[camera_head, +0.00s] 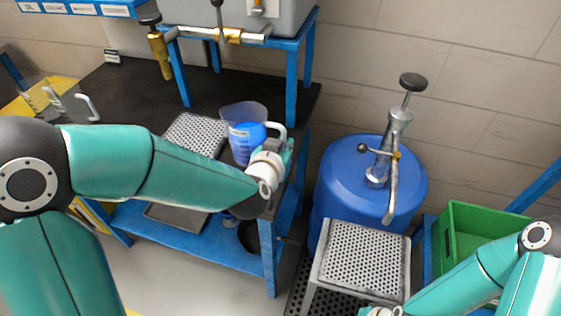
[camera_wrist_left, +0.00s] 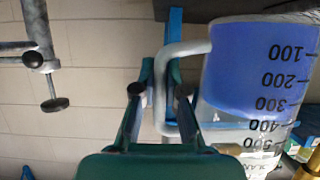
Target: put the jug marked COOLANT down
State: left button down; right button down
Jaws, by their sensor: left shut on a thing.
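The jug (camera_head: 245,139) is clear with blue liquid in it and a pale handle. It is over the right end of the dark bench top, just right of a perforated metal tray. In the left wrist view the jug (camera_wrist_left: 255,75) shows inverted scale numbers and part of a printed label, cut off at the bottom. My left gripper (camera_head: 275,150) is shut on the jug's handle (camera_wrist_left: 172,85). The jug looks about upright. I cannot tell whether its base touches the bench. My right gripper (camera_head: 380,312) is at the bottom edge, mostly cut off.
The perforated tray (camera_head: 195,134) lies on the dark bench (camera_head: 115,92). A grey tank on a blue stand (camera_head: 291,85) with brass taps is behind. Right of the bench stand a blue drum (camera_head: 335,185) with a pump, a perforated stand (camera_head: 365,255) and a green crate (camera_head: 480,220).

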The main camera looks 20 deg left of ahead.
pick_arm(q)
jog(key=shift+f+b, duration=0.4)
jog(key=shift+f, duration=1.85)
jog(key=c, duration=1.2)
grip_release()
jog(key=shift+s, duration=0.15)
jog(key=v, duration=0.5)
jog(key=b+v, duration=0.5)
jog(key=shift+s, duration=0.2)
jog(key=shift+s+r+b, duration=0.35)
jog(key=shift+s, duration=0.3)
